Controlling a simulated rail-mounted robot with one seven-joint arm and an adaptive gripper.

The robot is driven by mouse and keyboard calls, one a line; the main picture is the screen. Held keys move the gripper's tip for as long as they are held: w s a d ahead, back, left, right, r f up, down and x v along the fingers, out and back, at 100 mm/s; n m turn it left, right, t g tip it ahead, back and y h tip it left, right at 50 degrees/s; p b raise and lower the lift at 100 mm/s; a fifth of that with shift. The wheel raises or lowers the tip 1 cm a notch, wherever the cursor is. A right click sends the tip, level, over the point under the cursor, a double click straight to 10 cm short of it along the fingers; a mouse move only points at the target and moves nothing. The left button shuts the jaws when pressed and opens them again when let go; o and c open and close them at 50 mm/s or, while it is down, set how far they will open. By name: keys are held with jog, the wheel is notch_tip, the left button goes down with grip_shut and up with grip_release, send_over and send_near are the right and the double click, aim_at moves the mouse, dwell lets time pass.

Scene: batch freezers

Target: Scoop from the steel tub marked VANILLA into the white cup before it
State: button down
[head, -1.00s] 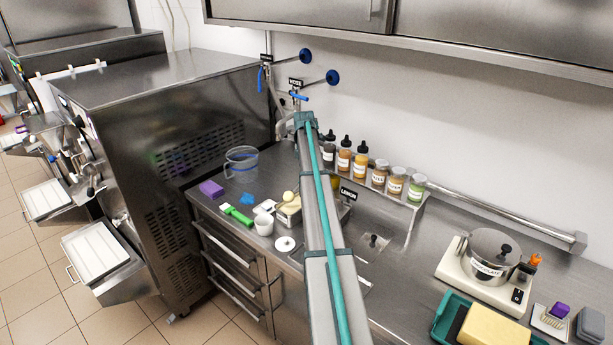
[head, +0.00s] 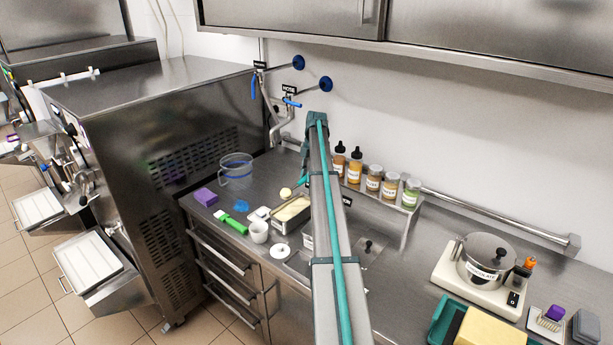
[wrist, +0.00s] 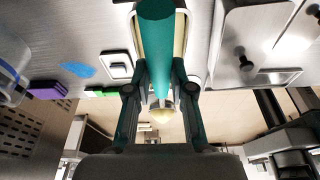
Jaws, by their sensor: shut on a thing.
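My gripper (wrist: 160,100) is shut on the teal handle of a scoop (wrist: 156,45). The white cup (head: 259,235) stands upright on the counter, in front and left of the tub, apart from the scoop. The inside of the cup is not clear. In the head view my arm hides most of the gripper.
A white disc (head: 280,251) lies right of the cup. Several bottles and jars (head: 374,178) line the back shelf. A black-knobbed lid (head: 368,252) is right of my arm.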

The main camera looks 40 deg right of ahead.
aim_at(281, 192)
jog(key=a, duration=0.4)
jog(key=a+f, duration=0.1)
jog(key=a, duration=0.3)
jog(key=a+f, duration=0.1)
jog(key=a, duration=0.3)
jog(key=shift+w+a, duration=0.1)
jog(key=shift+a, duration=0.3)
jog(key=shift+a+f, duration=0.2)
jog(key=shift+f, duration=0.55)
jog(key=shift+s+f+t+b, duration=0.15)
jog(key=shift+f+b, duration=0.1)
jog(key=shift+f, duration=0.15)
jog(key=shift+s+f+t+b, duration=0.15)
jog(key=shift+f+b, duration=0.1)
jog(key=shift+f, duration=0.15)
jog(key=t+b, duration=0.1)
jog(key=s+t+b, duration=0.1)
jog(key=shift+t+y, duration=0.4)
jog(key=shift+s+f+n+t+b, duration=0.2)
jog(key=shift+n+t+b, duration=0.2)
jog(key=shift+t+b, duration=0.6)
jog(key=shift+w+d+b, duration=0.15)
jog(key=shift+b, duration=0.15)
jog(key=shift+t+y+b, duration=0.3)
jog(key=shift+t+b, duration=0.1)
jog(key=shift+b, duration=0.4)
